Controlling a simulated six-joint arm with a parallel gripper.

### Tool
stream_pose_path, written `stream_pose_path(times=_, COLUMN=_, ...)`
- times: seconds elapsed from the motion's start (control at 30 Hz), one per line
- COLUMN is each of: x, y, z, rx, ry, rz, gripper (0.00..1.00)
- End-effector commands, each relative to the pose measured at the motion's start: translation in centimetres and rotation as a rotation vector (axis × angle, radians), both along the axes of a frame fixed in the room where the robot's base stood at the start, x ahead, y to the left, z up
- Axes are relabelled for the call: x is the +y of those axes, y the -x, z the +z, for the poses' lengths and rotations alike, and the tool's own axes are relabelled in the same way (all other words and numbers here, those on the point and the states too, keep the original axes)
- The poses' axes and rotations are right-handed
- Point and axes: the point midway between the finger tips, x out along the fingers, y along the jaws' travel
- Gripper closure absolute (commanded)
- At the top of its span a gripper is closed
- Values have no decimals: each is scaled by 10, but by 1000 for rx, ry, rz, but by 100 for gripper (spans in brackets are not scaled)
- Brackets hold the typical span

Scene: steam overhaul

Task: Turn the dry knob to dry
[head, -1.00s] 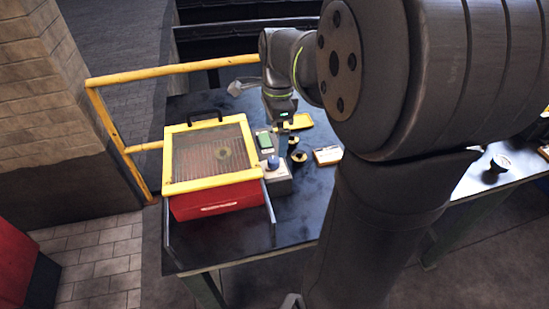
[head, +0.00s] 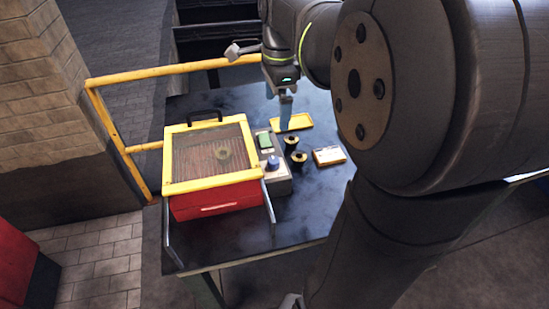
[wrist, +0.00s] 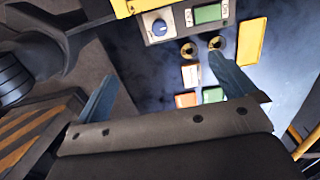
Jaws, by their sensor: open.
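The blue knob (head: 273,163) sits on top of a grey control box (head: 279,185), at the right side of the red machine. The wrist view also shows the knob (wrist: 159,27) with a pale mark on it, near the top edge. Which setting it points to is too small to read. My gripper (head: 286,108) hangs beyond the box, above the back of the bench, clear of the knob. In the wrist view its two blue-grey fingers (wrist: 162,68) are wide apart with nothing between them.
A red machine (head: 215,199) with a yellow-framed mesh lid (head: 180,185) stands left of the box. A green panel (head: 265,140) is on the box. Two dark spools (head: 298,158), a yellow tray (head: 292,123) and a white card (head: 328,155) lie to the right. A yellow rail (head: 120,148) runs behind.

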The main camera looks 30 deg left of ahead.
Motion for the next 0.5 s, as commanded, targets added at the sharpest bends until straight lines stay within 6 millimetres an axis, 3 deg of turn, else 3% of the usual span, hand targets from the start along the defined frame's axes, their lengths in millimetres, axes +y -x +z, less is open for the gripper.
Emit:
stream_pose_path(times=0.17, x=0, y=-1, z=18, rx=0, ry=0, rz=0, gripper=0)
stream_pose_path(times=0.47, x=0, y=-1, z=20, rx=1, ry=1, rz=0, gripper=0)
stream_pose_path(times=0.5, x=0, y=-1, z=20, rx=1, ry=1, rz=0, gripper=8)
